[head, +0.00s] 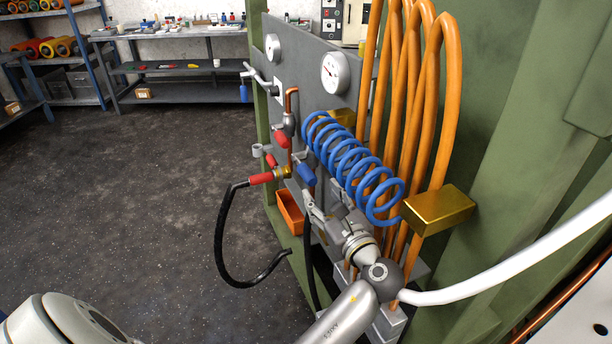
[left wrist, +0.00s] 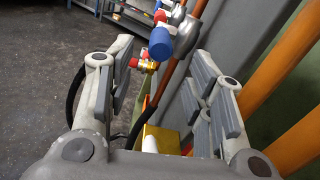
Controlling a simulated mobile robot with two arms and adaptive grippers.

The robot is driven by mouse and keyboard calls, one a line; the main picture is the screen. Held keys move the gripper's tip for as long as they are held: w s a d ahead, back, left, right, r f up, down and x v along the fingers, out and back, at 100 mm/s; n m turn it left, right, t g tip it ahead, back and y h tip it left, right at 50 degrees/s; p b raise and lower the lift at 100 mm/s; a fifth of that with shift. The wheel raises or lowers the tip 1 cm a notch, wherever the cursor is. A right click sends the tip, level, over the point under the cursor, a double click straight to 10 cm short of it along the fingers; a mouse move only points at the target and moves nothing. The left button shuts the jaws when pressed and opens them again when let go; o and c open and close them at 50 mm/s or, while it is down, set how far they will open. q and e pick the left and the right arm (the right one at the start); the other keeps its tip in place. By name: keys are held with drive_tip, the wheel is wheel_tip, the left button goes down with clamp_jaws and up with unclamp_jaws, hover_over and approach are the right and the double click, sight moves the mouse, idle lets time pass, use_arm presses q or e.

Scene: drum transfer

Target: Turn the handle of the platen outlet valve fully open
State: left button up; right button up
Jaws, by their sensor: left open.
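A blue valve handle (head: 306,173) sticks out from the pipework on the grey panel, below a red handle (head: 281,140). In the left wrist view the blue handle (left wrist: 160,43) shows end-on ahead of my open fingers, apart from them, near the upper middle. No label shows which valve is the platen outlet. My left gripper (head: 318,207) is open and empty, just below and to the right of the blue handle; its two fingers (left wrist: 162,78) frame the space below it in the left wrist view. My right gripper is not in view.
A coiled blue hose (head: 352,165) and orange hoses (head: 450,70) crowd the gripper's right side. A black hose (head: 221,235) with a red fitting hangs at left. An orange bin (head: 290,212) sits below the valves. Open floor lies left; shelves (head: 180,70) stand behind.

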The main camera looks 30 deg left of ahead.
sight(306, 174)
use_arm(q)
drive_tip(key=p+x, duration=0.1)
drive_tip(key=x, duration=0.9)
drive_tip(key=shift+w, duration=0.1)
drive_tip(key=shift+c, duration=0.5)
clamp_jaws()
